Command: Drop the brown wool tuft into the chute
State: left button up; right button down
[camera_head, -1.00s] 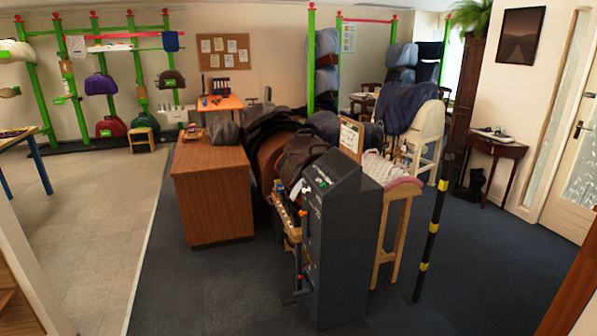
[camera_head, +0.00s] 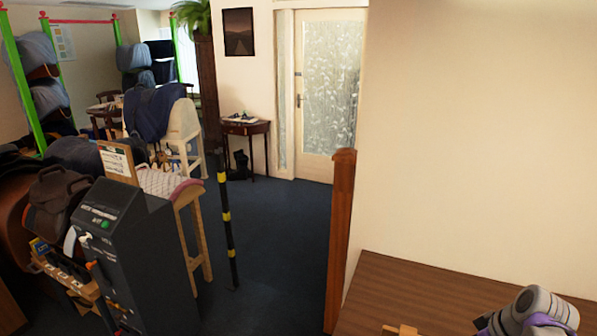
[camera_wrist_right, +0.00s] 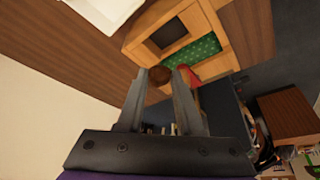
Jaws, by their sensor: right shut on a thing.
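My right gripper (camera_wrist_right: 163,74) shows in the right wrist view, its two fingers pointing up the picture. It is shut on a small dark brown clump, the brown wool tuft (camera_wrist_right: 158,77), at the fingertips. Beyond it stands a light wooden box (camera_wrist_right: 136,42) with a dark square opening (camera_wrist_right: 167,34) and a green patterned strip (camera_wrist_right: 192,52); I cannot tell if this is the chute. In the head view only part of my right arm shows at the bottom right, and its gripper is out of frame. My left gripper is in neither view.
A brown wooden surface (camera_head: 400,285) lies at the lower right of the head view, beside a wooden post (camera_head: 341,230). A dark machine (camera_head: 135,255) and a black-and-yellow pole (camera_head: 228,225) stand left. Open blue carpet (camera_head: 278,240) lies between. A red piece (camera_wrist_right: 189,76) is near the fingertips.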

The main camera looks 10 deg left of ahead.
jog(key=shift+s+f+b, duration=0.15)
jog(key=shift+f+b, duration=1.2)
jog(key=shift+f, duration=1.7)
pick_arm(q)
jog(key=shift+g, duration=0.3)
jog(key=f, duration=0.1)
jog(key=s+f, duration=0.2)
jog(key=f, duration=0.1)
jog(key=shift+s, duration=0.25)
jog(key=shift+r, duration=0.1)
pick_arm(e)
jog(key=shift+c, duration=2.4)
grip_release()
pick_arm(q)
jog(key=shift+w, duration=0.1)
pick_arm(e)
jog(key=shift+d+r, duration=0.1)
jog(key=shift+r, duration=0.05)
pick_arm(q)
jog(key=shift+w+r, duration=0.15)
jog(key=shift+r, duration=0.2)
pick_arm(e)
jog(key=v, duration=1)
jog(key=shift+r, duration=0.3)
